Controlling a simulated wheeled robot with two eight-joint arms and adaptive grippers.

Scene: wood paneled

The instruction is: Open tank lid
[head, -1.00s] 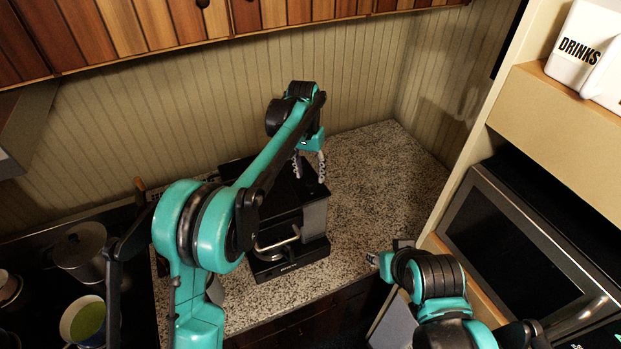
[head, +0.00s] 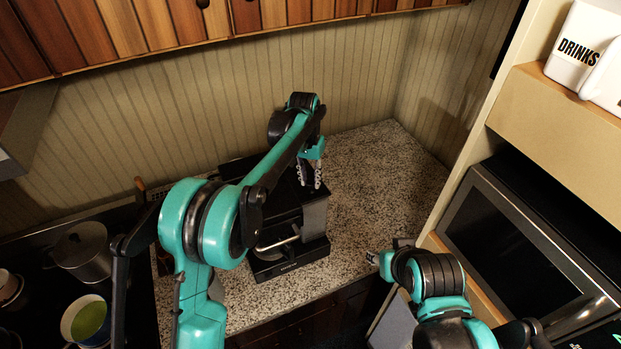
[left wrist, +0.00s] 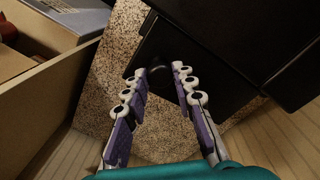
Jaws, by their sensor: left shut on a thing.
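The black coffee machine (head: 287,262) stands on the speckled counter, with its tank at the rear. My left gripper (head: 309,182) reaches down over the machine's top right rear. In the left wrist view, its two fingers (left wrist: 154,78) are closed in on the black tank lid (left wrist: 195,92), with a small dark rounded part between the tips. The lid looks down and flat; the exact contact is hard to see. My right gripper (head: 373,258) is low in front of the machine's right side, beside the counter's front edge. Its fingers are mostly hidden.
A cooktop with a lidded pot (head: 82,250) and a pot with green contents (head: 88,318) is at the left. A microwave (head: 520,245) and a drinks canister (head: 585,50) are at the right. The counter (head: 385,170) right of the machine is clear. Wooden cabinets (head: 150,25) hang above.

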